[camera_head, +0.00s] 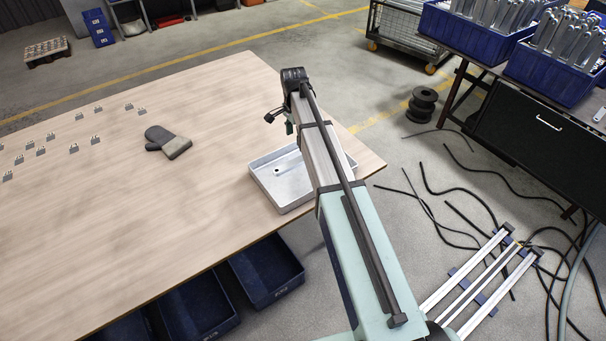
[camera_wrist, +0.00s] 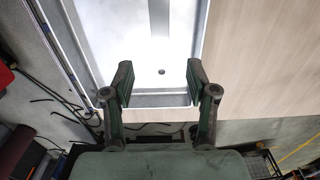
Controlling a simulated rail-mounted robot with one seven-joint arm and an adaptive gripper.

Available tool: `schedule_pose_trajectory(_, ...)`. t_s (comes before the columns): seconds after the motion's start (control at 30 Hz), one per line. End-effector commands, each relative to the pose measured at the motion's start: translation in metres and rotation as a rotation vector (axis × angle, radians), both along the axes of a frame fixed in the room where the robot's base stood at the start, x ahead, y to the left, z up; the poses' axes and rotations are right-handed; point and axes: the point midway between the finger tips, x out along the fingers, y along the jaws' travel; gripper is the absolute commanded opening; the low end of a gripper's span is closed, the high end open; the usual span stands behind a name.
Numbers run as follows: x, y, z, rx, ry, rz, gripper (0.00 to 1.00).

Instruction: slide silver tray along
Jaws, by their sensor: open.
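The silver tray (camera_head: 277,189) lies on the right end of the wooden table (camera_head: 200,194), close to its edge. It is shallow and light grey, and my arm hides part of it. It also shows in the wrist view (camera_wrist: 120,30), with a small dark spot on its floor. My gripper (camera_wrist: 158,82) is open, its two dark fingers pointing at the tray's near end wall. I cannot tell whether the fingers are above the tray or touching it. In the head view my arm reaches over the tray.
A dark grey mitt (camera_head: 168,142) lies on the table left of the tray. Several small galvanized brackets (camera_head: 73,148) stand farther left. Blue bins (camera_head: 267,271) sit under the table. Black cables (camera_head: 468,190) lie on the floor to the right. The table between tray and mitt is clear.

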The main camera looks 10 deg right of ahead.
Motion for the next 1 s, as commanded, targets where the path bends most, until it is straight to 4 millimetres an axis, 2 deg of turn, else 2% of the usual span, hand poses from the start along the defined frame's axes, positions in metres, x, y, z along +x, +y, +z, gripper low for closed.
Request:
schedule_pose_trajectory(0.03,0.0,0.0,0.0,0.0,0.0,0.0,0.44)
schedule_pose_trajectory(0.1,0.0,-0.005,-0.001,0.0,0.0,-0.007,0.19)
schedule_pose_trajectory(0.17,0.0,-0.016,-0.002,0.0,0.0,-0.022,0.0)
schedule_pose_trajectory(0.27,0.003,-0.051,-0.005,-0.001,0.0,-0.067,0.0)
schedule_pose_trajectory(0.5,0.021,-0.178,-0.012,0.0,-0.001,-0.152,0.0)
schedule_pose_trajectory(0.6,0.028,-0.221,-0.013,0.0,-0.001,-0.13,0.0)
schedule_pose_trajectory(0.63,0.031,-0.229,-0.013,0.0,0.0,-0.111,0.0)
schedule_pose_trajectory(0.7,0.037,-0.231,-0.012,0.001,0.0,-0.051,0.0)
schedule_pose_trajectory(0.83,0.034,-0.229,-0.015,0.001,0.001,-0.001,0.0)
schedule_pose_trajectory(1.0,0.034,-0.229,-0.032,0.001,0.004,0.001,0.0)
